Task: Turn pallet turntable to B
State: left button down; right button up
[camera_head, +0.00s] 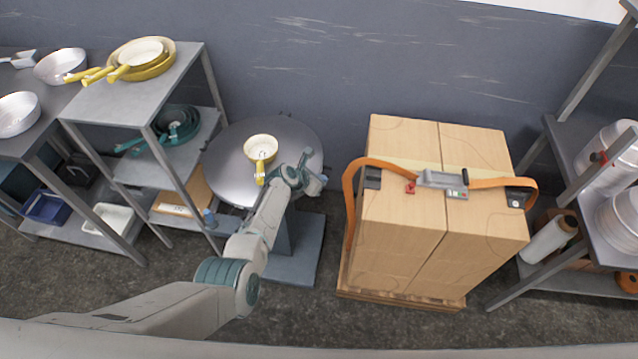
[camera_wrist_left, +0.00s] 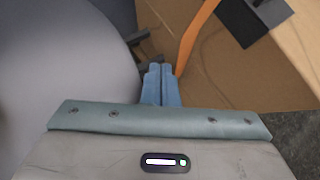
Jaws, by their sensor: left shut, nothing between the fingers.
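The turntable (camera_head: 226,168) is a round grey disc on a blue-grey pedestal, left of centre in the head view. A small cream pan with a yellow handle (camera_head: 260,148) lies on it. My left gripper (camera_head: 306,160) is at the disc's right edge, its fingers shut and empty. In the left wrist view, the shut blue fingers (camera_wrist_left: 161,72) point just beside the disc (camera_wrist_left: 60,65). A dark grey bracket-like part (camera_wrist_left: 138,37) shows by the disc's edge near the fingertips; I cannot tell whether they touch. No letter B is readable. My right gripper is out of view.
A strapped stack of cardboard boxes (camera_head: 400,225) on a wooden pallet stands close to the right of the turntable. Left is a grey shelf (camera_head: 90,103) with yellow pans (camera_head: 150,60) and green pans (camera_head: 178,122). A rack (camera_head: 560,110) with metal pans stands far right.

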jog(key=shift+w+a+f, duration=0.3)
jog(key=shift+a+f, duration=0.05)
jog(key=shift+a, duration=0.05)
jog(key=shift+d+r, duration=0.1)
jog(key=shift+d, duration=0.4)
